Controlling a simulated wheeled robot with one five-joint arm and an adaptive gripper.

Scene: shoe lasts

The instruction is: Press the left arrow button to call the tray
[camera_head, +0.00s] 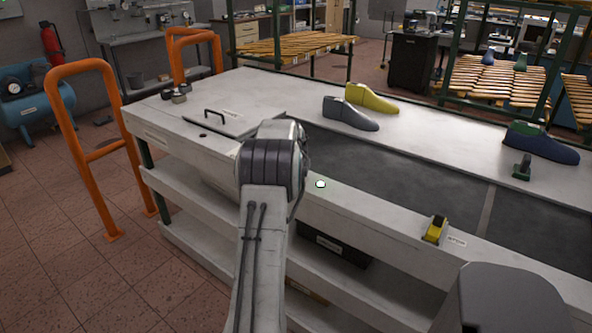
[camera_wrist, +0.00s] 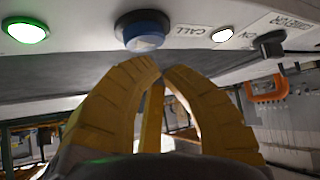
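In the wrist view, a round blue button (camera_wrist: 143,27) in a dark collar sits on the pale bench panel, beside upside-down "CALL" lettering. Its face has a pale mark, but I cannot make out an arrow direction. My gripper (camera_wrist: 163,69) has yellow fingers whose tips come together, with nothing seen between them. The tips show just below the button in the picture; a gap seems to remain, but contact is hard to judge. In the head view, my arm hides the gripper and the blue button. No tray is clearly identifiable.
A lit green lamp (camera_wrist: 27,31), a white lamp (camera_wrist: 223,34) and a black switch (camera_wrist: 270,43) flank the button. The bench (camera_head: 240,90) carries a grey last (camera_head: 350,114), a yellow last (camera_head: 371,98) and a blue-green last (camera_head: 541,143). An orange rail (camera_head: 61,150) stands left.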

